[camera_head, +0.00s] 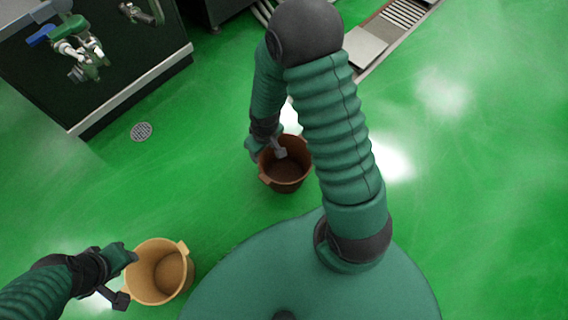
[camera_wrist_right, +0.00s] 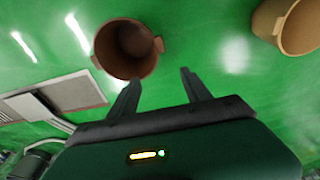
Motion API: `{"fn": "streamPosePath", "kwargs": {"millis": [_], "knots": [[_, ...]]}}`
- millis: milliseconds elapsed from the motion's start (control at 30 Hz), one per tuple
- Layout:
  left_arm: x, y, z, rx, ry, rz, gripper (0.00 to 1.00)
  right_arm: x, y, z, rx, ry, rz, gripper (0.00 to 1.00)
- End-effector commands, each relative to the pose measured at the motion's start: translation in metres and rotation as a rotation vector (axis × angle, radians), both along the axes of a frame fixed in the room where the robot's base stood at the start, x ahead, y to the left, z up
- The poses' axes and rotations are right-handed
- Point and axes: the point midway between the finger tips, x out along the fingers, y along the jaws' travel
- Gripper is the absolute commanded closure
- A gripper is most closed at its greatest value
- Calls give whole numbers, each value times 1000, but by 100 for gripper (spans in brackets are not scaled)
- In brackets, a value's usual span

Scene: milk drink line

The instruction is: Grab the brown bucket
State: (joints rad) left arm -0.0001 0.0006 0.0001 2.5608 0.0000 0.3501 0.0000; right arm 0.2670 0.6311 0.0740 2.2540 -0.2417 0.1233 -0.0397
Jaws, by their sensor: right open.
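The brown bucket (camera_head: 287,172) stands upright on the green floor near the middle of the head view, with its opening facing up and small tabs on its rim. My right gripper (camera_head: 279,150) is at its far rim, and one grey finger overlaps the bucket's opening. In the right wrist view, the right gripper (camera_wrist_right: 159,77) has its two fingers wide apart with nothing between them. The brown bucket (camera_wrist_right: 122,62) lies just beyond the fingertips, more toward the left finger.
The tan bucket also shows in the right wrist view (camera_wrist_right: 298,28). A dark cabinet (camera_head: 130,85) with valves stands at upper left, near a round floor drain (camera_head: 141,131). A pale plate (camera_head: 365,48) and grating (camera_head: 404,14) lie at the top. Floor on the right is clear.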

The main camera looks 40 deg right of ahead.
Motion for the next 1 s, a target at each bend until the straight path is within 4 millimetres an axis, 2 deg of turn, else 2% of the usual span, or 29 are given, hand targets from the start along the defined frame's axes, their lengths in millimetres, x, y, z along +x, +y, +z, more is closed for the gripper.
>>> {"fn": "streamPosePath", "kwargs": {"millis": [33,133,367,600,700,867,1000], "knots": [[0,0,-44,0,0,0,64,0,-3,-57,7,9,3,43],[0,0,-65,0,-1,0,64,2,-7,-96,17,13,9,43],[0,0,-84,0,-2,0,64,5,-9,-134,23,18,13,43],[0,0,-121,0,-2,0,64,12,-8,-198,23,19,13,43],[0,0,-131,0,-1,0,64,15,-8,-217,23,17,14,43],[-1,0,-137,0,-1,0,64,17,-8,-228,22,17,14,43],[-1,0,-157,0,-2,0,64,21,-7,-248,23,16,13,43]]}}
